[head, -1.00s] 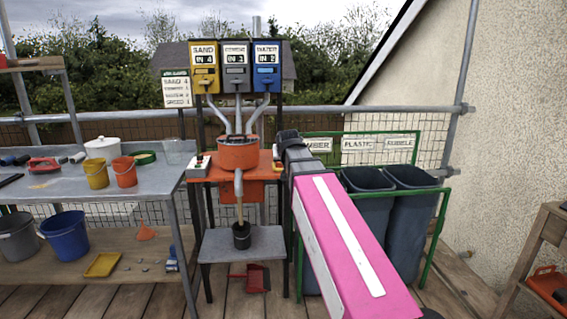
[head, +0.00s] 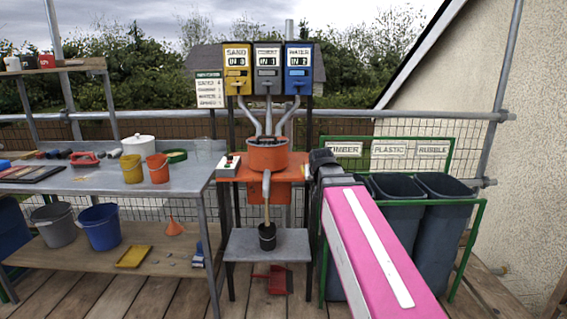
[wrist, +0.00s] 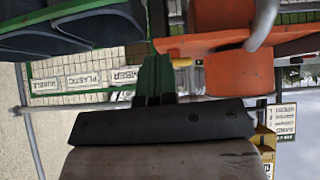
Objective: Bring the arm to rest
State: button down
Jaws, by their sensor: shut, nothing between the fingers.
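My arm, pink with a white stripe, reaches forward at the right of centre in the head view. Its dark far end is just right of the orange mixer (head: 267,155), in front of the bins; the fingers cannot be made out there. In the wrist view, which looks upside down, my gripper (wrist: 154,68) shows as a dark bar with narrow fingers together at the centre. It is shut and empty.
Grey bins (head: 440,230) in a green frame stand right of the mixer. A black bucket (head: 267,236) sits on a low grey stand below the spout. A workbench (head: 205,165) with buckets and tools is at the left. A red dustpan (head: 272,280) lies on the plank floor.

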jog(key=s+d+f+g, duration=0.1)
jog(key=s+f+g, duration=0.1)
jog(key=s+f, duration=0.4)
jog(key=s+d+f+g, duration=0.1)
jog(key=s+f+g, duration=0.2)
jog(key=f, duration=1.1)
jog(key=s+d+f+g, duration=0.1)
jog(key=s+f+g, duration=0.2)
jog(key=s+f, duration=0.6)
jog(key=shift+s+d+f+y, duration=0.15)
jog(key=shift+s+f+y, duration=0.2)
jog(key=shift+f, duration=0.35)
